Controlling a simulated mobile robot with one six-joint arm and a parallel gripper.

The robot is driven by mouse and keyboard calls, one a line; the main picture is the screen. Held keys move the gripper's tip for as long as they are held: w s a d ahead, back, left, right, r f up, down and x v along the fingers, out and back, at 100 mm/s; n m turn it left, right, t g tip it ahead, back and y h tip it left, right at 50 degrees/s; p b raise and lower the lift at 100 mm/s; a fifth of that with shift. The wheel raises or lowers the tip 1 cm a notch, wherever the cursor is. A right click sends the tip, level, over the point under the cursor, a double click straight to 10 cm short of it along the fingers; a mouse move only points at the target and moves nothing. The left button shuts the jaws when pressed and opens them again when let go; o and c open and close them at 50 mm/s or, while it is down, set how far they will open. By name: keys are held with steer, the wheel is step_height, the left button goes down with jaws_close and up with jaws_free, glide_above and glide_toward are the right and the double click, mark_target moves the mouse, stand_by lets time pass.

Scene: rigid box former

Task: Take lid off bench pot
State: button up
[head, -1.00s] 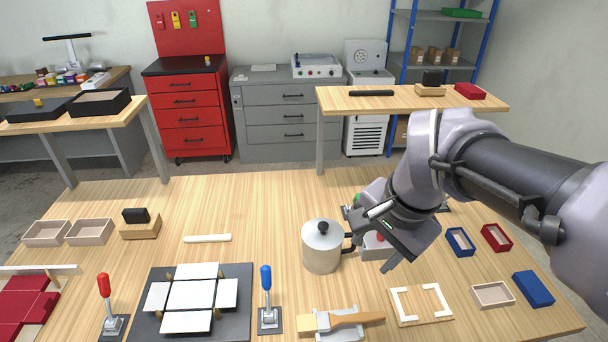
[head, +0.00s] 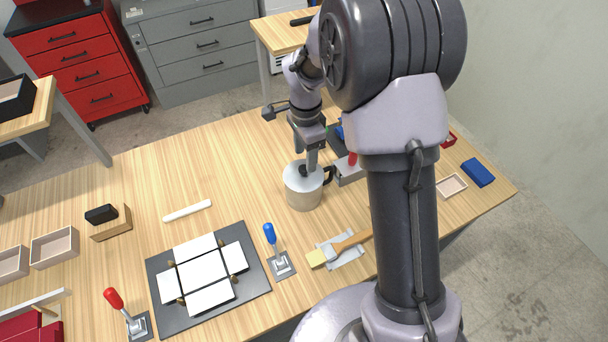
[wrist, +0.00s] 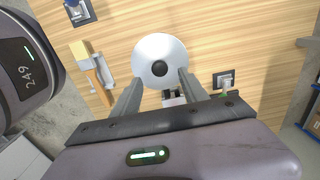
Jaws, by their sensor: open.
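The pot (head: 304,193) is a pale metal cylinder with a dark side handle, standing upright on the wooden bench. Its lid (wrist: 150,54) is on it, a pale disc with a round black knob (wrist: 159,68) at the centre. The knob is partly hidden by my gripper in the head view. My gripper (head: 310,168) points down just above the lid. In the wrist view its two fingers (wrist: 159,80) are apart, one on each side of the lid's near part, with the knob between and slightly beyond the tips. Nothing is held.
A brush (head: 345,246) lies on a holder right of the pot's front. A blue-handled toggle clamp (head: 276,250) and a black board with white panels (head: 204,268) are to the left. A grey box (head: 348,172) stands close to the pot's right.

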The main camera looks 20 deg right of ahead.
mark_target(304, 168)
steer(key=f, duration=0.4)
steer(key=shift+a+f+b, duration=0.1)
steer(key=shift+a+b, duration=0.1)
steer(key=shift+b, duration=0.2)
jaws_close()
step_height(304, 168, up, 4)
steer(key=shift+r+p, duration=0.1)
steer(key=shift+p, duration=0.6)
steer(key=s+d, duration=0.3)
steer(key=s, duration=0.4)
steer(key=s+d, duration=0.3)
steer(key=s, duration=0.5)
steer(key=shift+d+r, duration=0.2)
steer(key=shift+r, duration=0.25)
